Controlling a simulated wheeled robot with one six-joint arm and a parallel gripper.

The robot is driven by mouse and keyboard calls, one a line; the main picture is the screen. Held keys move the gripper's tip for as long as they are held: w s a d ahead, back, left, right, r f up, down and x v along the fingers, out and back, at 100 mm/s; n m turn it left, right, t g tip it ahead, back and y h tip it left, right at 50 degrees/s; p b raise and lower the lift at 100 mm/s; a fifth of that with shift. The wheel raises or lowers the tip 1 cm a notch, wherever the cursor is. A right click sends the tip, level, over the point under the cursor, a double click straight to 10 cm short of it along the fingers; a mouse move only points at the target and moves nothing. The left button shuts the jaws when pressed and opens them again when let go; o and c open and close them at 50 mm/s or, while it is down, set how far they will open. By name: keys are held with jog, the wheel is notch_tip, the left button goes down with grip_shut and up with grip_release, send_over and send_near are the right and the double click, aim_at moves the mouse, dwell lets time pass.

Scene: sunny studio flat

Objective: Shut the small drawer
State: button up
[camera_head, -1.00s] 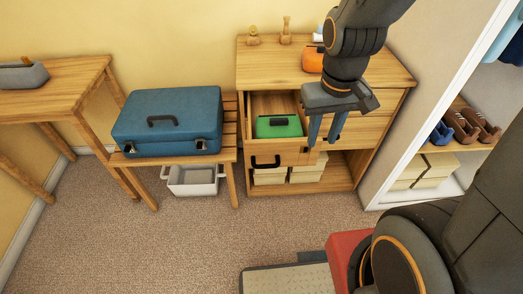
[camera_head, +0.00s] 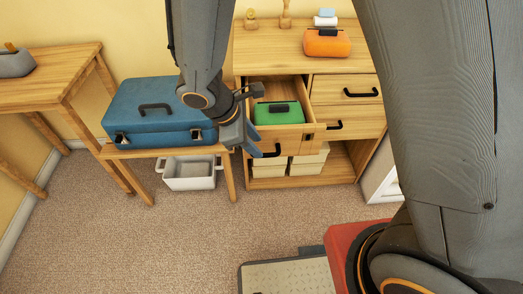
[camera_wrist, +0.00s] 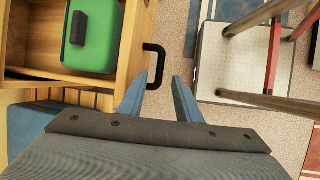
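The small drawer (camera_head: 290,137) stands pulled out at the upper left of the wooden dresser (camera_head: 350,62), with a green case (camera_head: 278,112) inside. The case also shows in the wrist view (camera_wrist: 92,32). The drawer's black handle (camera_head: 266,151) is on its front and shows in the wrist view (camera_wrist: 154,65). My gripper (camera_head: 256,150) is at the left front corner of the drawer, close to the handle.
A blue suitcase (camera_head: 162,110) lies on a slatted bench (camera_head: 226,165) to the left of the drawer, with a white bin (camera_head: 189,173) below. An orange case (camera_head: 327,43) sits on the dresser top. Carpet in front is free.

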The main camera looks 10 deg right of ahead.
aim_at(265, 154)
jog(key=shift+x, duration=2.55)
grip_shut()
